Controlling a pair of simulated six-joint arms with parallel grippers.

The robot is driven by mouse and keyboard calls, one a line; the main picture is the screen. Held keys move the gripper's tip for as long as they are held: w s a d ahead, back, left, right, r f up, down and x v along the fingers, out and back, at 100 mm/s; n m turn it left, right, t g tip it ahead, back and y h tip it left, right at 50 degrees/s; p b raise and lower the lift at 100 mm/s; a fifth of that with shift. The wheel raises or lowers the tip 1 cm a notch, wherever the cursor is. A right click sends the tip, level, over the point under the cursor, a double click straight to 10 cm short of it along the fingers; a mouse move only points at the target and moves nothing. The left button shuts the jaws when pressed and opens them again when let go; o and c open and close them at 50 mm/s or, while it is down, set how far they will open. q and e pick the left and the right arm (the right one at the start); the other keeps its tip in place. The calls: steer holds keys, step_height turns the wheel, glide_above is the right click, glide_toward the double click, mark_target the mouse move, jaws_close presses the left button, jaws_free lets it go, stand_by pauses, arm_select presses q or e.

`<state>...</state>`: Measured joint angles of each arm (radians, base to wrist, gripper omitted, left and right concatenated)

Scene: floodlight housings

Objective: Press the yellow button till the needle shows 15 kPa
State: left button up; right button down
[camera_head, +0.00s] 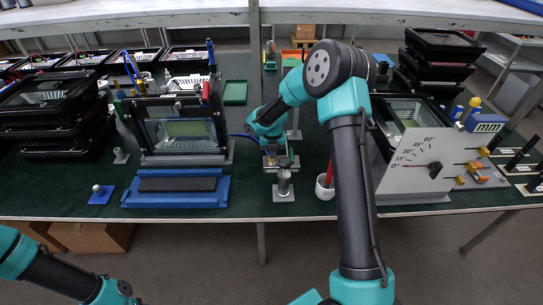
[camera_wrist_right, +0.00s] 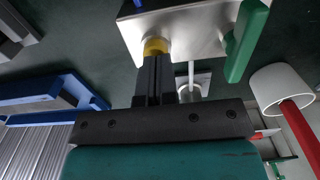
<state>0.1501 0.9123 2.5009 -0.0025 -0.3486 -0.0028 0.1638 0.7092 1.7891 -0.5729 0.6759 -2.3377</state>
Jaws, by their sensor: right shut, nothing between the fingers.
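The gauge plate (camera_head: 415,180) stands at the right in the head view, with a scale from 0 to 60. The yellow button (camera_wrist_right: 155,46) sits on a pale metal plate (camera_wrist_right: 190,28) in the right wrist view. My right gripper (camera_wrist_right: 153,62) is shut and empty, with its fingertips right at the button; I cannot tell whether they press it. In the head view this gripper (camera_head: 271,150) is partly hidden by its own arm. My left gripper is out of view.
A metal post (camera_head: 284,180) stands near the right gripper. A white cup (camera_head: 324,192) with a red pen (camera_head: 328,174) is to its right. A framed housing (camera_head: 183,130) and blue tray (camera_head: 176,200) lie to the left. A green part (camera_wrist_right: 247,40) stands beside the button.

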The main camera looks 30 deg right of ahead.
step_height(320, 180, up, 12)
steer(key=shift+w, duration=0.25)
steer(key=shift+a, duration=0.15)
stand_by(0.6)
